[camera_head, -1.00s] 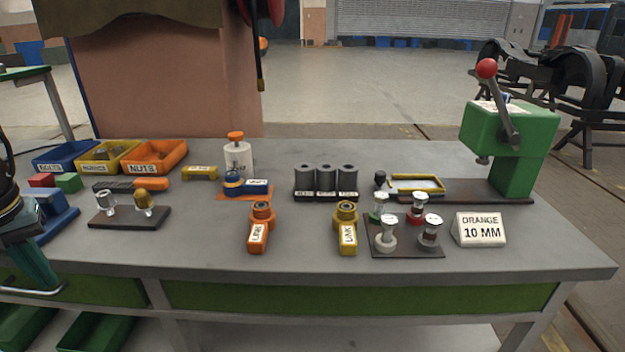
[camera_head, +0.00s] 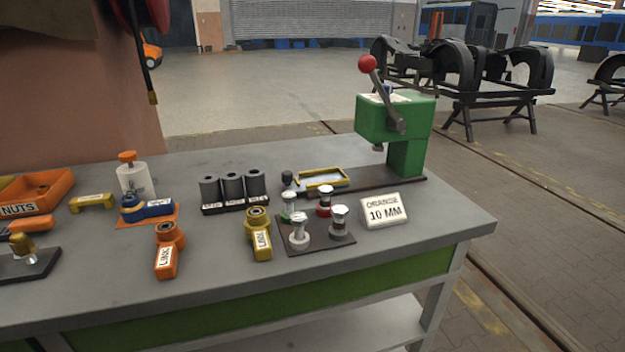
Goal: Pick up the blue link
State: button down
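The blue link (camera_head: 155,208) lies on a small orange mat (camera_head: 148,222) on the grey workbench, left of the middle of the picture. A white bottle with an orange cap (camera_head: 132,178) stands just behind it. An orange link (camera_head: 168,250) lies in front of it, and a yellow link (camera_head: 259,235) lies further right; both carry labels. My gripper is not in view, so its state is hidden.
Three grey cylinders (camera_head: 232,188) stand behind the yellow link. A dark plate with several knobbed pins (camera_head: 316,234), an "ORANGE 10 MM" sign (camera_head: 384,210) and a green press (camera_head: 395,122) stand right. An orange nuts bin (camera_head: 38,192) and a yellow block (camera_head: 92,201) are left.

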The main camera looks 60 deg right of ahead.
aim_at(143, 210)
jog(key=l+u, duration=0.1)
jog(key=u, duration=0.55)
jog(key=k+l+u, duration=0.3)
jog(key=u, duration=0.15)
jog(key=k+l+u, duration=0.1)
jog(key=k+u, duration=0.35)
jog(key=k+l, duration=0.1)
jog(key=k, duration=0.35)
jog(key=k+l+u, duration=0.15)
jog(key=k, duration=0.3)
